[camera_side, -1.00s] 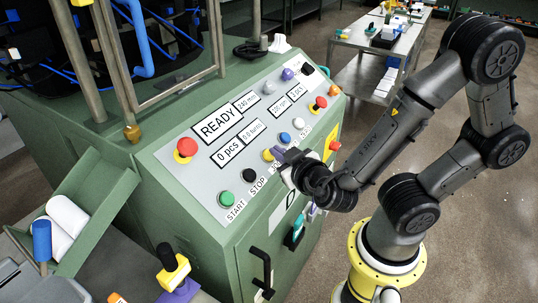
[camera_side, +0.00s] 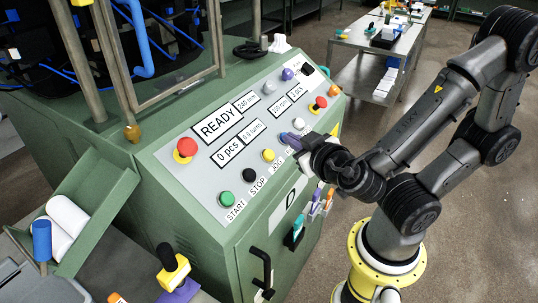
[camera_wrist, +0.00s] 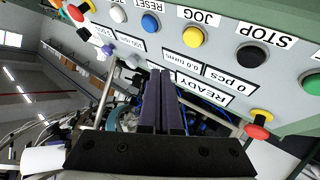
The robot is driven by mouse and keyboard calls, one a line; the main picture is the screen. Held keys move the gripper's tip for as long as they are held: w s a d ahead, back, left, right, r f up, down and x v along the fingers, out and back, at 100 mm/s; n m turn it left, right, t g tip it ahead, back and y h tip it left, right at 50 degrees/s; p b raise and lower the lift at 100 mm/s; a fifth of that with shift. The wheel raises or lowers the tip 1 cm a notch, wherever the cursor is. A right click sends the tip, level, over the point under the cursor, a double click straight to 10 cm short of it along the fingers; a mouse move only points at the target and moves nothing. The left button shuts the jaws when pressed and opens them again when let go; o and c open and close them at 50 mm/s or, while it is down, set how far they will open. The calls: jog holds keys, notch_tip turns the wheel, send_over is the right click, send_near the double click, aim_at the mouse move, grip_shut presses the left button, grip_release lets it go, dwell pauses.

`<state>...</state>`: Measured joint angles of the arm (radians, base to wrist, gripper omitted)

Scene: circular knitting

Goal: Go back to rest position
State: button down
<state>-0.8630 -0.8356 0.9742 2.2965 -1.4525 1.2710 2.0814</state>
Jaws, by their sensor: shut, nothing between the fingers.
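My gripper (camera_side: 291,138) is in front of the sloped control panel (camera_side: 206,178) of the green knitting machine, near its lower right buttons. In the wrist view its two dark fingers (camera_wrist: 167,100) lie side by side, shut and empty. They point toward the panel and the READY display. In the side view the gripper covers part of the button row, and I cannot tell the exact gap to the panel. The START button (camera_side: 226,198) is green, the STOP button (camera_side: 249,175) black and the JOG button (camera_side: 268,155) yellow. The display (camera_side: 217,126) reads READY.
A red emergency button (camera_side: 186,147) stands out at the panel's left. A metal frame (camera_side: 166,97) rises behind the panel. A green chute (camera_side: 100,190) with white rolls is at the left. A steel table (camera_side: 345,70) stands at the back.

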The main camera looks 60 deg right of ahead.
dwell(0.5)
jog(key=s+d+r+m+g, duration=0.2)
jog(key=s+d+m+g, duration=0.5)
jog(key=s+d+g, duration=0.25)
jog(key=a+r+n+t+y, duration=0.1)
jog(key=a+n+t+y, duration=0.2)
jog(key=a+n+y, duration=0.5)
jog(key=shift+a+r+n, duration=0.35)
jog(key=shift+a+n, duration=0.75)
jog(key=shift+a, duration=0.75)
jog(key=shift+w, duration=0.1)
